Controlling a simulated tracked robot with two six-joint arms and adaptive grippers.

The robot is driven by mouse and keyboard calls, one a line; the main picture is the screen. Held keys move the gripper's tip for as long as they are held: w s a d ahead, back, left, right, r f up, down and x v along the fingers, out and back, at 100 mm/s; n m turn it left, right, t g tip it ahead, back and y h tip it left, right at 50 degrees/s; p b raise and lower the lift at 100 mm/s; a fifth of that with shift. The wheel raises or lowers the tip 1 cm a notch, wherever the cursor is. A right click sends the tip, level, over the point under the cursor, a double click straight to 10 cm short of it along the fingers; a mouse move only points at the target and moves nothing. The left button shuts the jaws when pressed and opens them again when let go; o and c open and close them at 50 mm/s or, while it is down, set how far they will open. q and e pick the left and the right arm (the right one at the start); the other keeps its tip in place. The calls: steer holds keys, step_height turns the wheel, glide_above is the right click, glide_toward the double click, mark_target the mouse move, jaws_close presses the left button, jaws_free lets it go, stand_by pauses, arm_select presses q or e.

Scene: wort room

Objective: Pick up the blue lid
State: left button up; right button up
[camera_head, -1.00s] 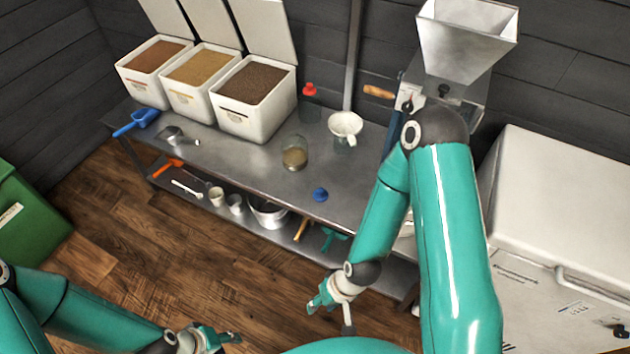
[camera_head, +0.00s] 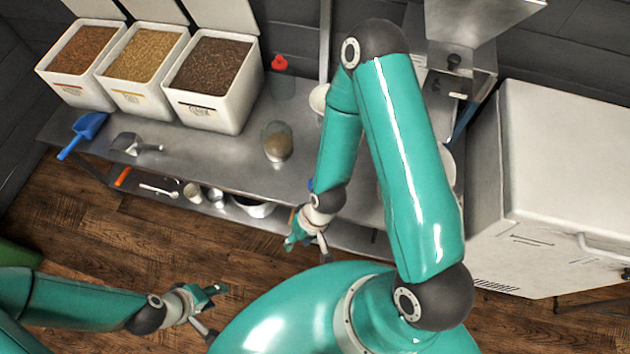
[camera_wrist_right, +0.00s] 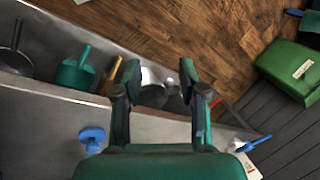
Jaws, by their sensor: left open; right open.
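The small round blue lid (camera_wrist_right: 92,136) lies on the grey metal table (camera_wrist_right: 45,125), left of my right gripper's fingers in the right wrist view. In the head view only a sliver of the blue lid (camera_head: 310,184) shows behind my right wrist. My right gripper (camera_head: 307,248) is open and empty at the table's front edge; its two spread fingers also show in the right wrist view (camera_wrist_right: 156,78). My left gripper (camera_head: 214,311) is open and empty, over the wooden floor away from the table.
A glass jar (camera_head: 277,142) and a red-capped bottle (camera_head: 281,77) stand on the table. Three grain bins (camera_head: 210,105) line the back, with a blue scoop (camera_head: 82,133) at left. A lower shelf holds pots and tools. A white chest (camera_head: 560,190) stands at right.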

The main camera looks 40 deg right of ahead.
arm_select(q)
steer(key=shift+o, duration=0.7)
arm_select(e)
steer(key=shift+o, duration=2.6)
steer(key=shift+w, duration=0.2)
steer(key=shift+o, duration=1.2)
steer(key=shift+w+n, duration=0.35)
steer(key=shift+n, duration=0.45)
steer(key=w+d+r+n+h+b, duration=0.25)
steer(key=w+d+r+n, duration=0.35)
steer(key=n, duration=1.2)
steer(key=w+d+r+n+h+b, duration=0.25)
steer(key=w+d+r+n, duration=0.4)
steer(key=n, duration=1.05)
steer(key=shift+n+g+y, duration=0.3)
steer(key=shift+y, duration=0.2)
steer(key=f+b, duration=0.1)
steer(key=f, duration=0.3)
steer(key=d+f, duration=0.1)
steer(key=f, duration=0.3)
steer(key=d+f+b, duration=0.1)
steer(key=f, duration=0.3)
steer(key=shift+d+f+b, duration=0.2)
steer(key=shift+f+b, duration=0.1)
arm_select(q)
step_height(320, 180, down, 9)
steer(key=b, duration=0.1)
arm_select(e)
steer(key=shift+f, duration=2.65)
